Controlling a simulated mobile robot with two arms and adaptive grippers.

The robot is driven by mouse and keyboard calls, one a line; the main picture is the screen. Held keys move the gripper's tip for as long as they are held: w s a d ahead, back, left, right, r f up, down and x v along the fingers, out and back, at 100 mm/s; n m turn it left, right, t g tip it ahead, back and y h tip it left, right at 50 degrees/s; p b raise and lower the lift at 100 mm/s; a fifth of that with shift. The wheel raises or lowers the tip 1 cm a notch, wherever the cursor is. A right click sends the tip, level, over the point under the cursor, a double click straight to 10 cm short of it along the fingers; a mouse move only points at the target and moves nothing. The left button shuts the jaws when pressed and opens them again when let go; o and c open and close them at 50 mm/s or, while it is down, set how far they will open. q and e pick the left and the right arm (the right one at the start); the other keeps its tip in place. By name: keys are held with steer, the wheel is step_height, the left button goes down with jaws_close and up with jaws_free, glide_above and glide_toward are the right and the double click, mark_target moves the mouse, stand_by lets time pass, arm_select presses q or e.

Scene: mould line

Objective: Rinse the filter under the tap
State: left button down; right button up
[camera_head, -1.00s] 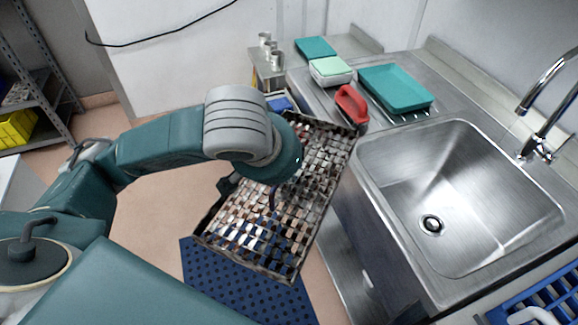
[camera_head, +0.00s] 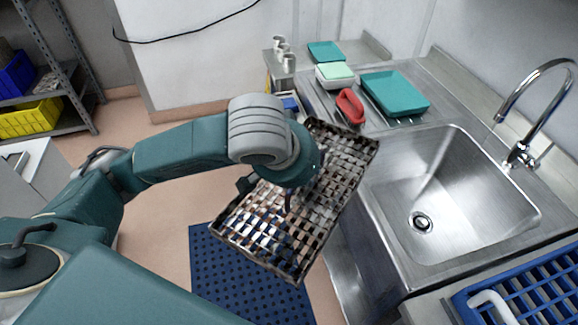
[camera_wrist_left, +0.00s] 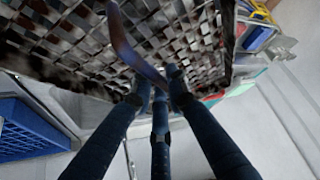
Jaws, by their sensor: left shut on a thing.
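The filter (camera_head: 270,225) is a rectangular metal mesh panel with brownish stains. It hangs tilted in the air left of the sink (camera_head: 455,190), over the gap between floor mat and counter. My left gripper (camera_wrist_left: 160,85) is shut on the filter's curved handle (camera_wrist_left: 132,45) in the left wrist view; in the head view the wrist hides most of the fingers. The tap (camera_head: 530,110) is a curved chrome spout at the sink's back right. A pale streak in the basin may be water or a reflection; I cannot tell. My right gripper is not in view.
A red-handled brush (camera_head: 350,106), a teal tray (camera_head: 395,92) and a pale green sponge on a white tub (camera_head: 335,74) stand on the counter behind the sink. A blue rack (camera_head: 530,290) is at front right. The basin holds no objects.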

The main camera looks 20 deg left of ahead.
mark_target(340, 185)
arm_select(q)
steer(key=w+d+p, duration=0.1)
steer(key=d, duration=0.1)
steer(key=w+d+r+m+h+p, duration=0.1)
steer(key=d+p, duration=0.1)
steer(key=w+d+m+p, duration=0.1)
steer(key=w+d, duration=0.1)
steer(key=shift+d+r+g+h+p, duration=0.25)
steer(key=shift+d+g+h+p, duration=0.05)
steer(key=shift+g+p, duration=0.1)
steer(key=w+d+r+m+g+h+p, duration=0.15)
steer(key=d+m+p, duration=0.6)
steer(key=d, duration=0.85)
steer(key=w+d+f+b, duration=0.1)
steer(key=w+d+b, duration=0.1)
steer(key=w, duration=0.5)
steer(key=w+d+f+n+b, duration=0.1)
steer(key=w+d+b, duration=0.1)
steer(key=w+b, duration=0.3)
steer(key=shift+w+f+h, duration=0.3)
steer(key=shift+w+h, duration=0.15)
steer(key=shift+w, duration=0.4)
steer(key=shift+d, duration=0.2)
steer(key=shift+s+d, duration=0.25)
steer(key=shift+d, duration=0.2)
